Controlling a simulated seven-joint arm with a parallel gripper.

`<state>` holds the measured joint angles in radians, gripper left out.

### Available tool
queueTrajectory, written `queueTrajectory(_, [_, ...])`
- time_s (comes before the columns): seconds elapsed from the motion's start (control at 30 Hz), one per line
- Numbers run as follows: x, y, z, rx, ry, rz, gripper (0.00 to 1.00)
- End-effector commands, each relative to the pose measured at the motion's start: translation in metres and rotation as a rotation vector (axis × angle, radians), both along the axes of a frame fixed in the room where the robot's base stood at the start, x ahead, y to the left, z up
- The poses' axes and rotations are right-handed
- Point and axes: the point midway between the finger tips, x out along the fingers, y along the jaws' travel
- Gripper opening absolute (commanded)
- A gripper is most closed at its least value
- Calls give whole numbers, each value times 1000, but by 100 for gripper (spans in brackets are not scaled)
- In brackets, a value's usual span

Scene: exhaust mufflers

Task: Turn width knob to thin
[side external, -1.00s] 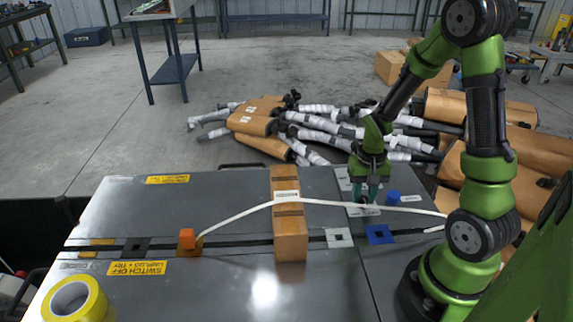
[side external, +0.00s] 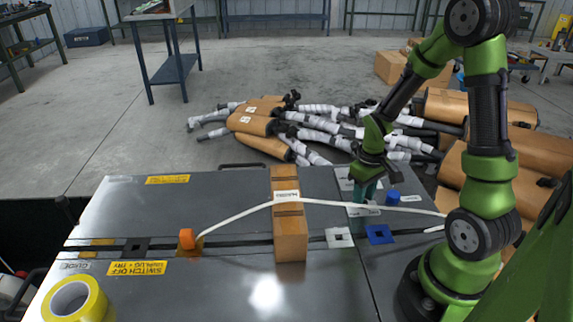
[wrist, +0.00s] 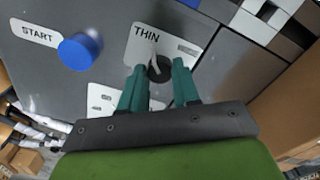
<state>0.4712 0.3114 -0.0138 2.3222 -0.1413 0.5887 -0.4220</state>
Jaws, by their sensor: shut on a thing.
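The width knob (wrist: 160,70) is dark and round with a pale pointer, set in a white plate (wrist: 137,48) marked THIN. In the wrist view the pointer is directed up toward the THIN word. My gripper (wrist: 158,66) has its two green fingers on either side of the knob, shut on it. In the side view my gripper (side external: 360,198) is low over the right part of the machine top, and its fingers hide the knob.
A blue START knob (wrist: 79,51) is close to the left in the wrist view; it also shows in the side view (side external: 393,198). A white strap (side external: 240,213) runs over a cardboard box (side external: 290,240). Yellow tape (side external: 75,302) lies front left.

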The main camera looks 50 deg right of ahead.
Motion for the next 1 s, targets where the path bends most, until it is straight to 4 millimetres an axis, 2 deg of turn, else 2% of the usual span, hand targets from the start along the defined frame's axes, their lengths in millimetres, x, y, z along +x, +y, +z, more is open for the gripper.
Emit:
queueTrajectory(0.47, [0, 0, 1, 0, 1, 12, 1])
queueTrajectory(0.5, [0, 0, 1, 0, 0, 12, 37])
queueTrajectory(0.63, [0, 0, 1, 0, 0, 12, 57])
queueTrajectory(1.0, [1, 0, 6, -1, -2, 11, 57])
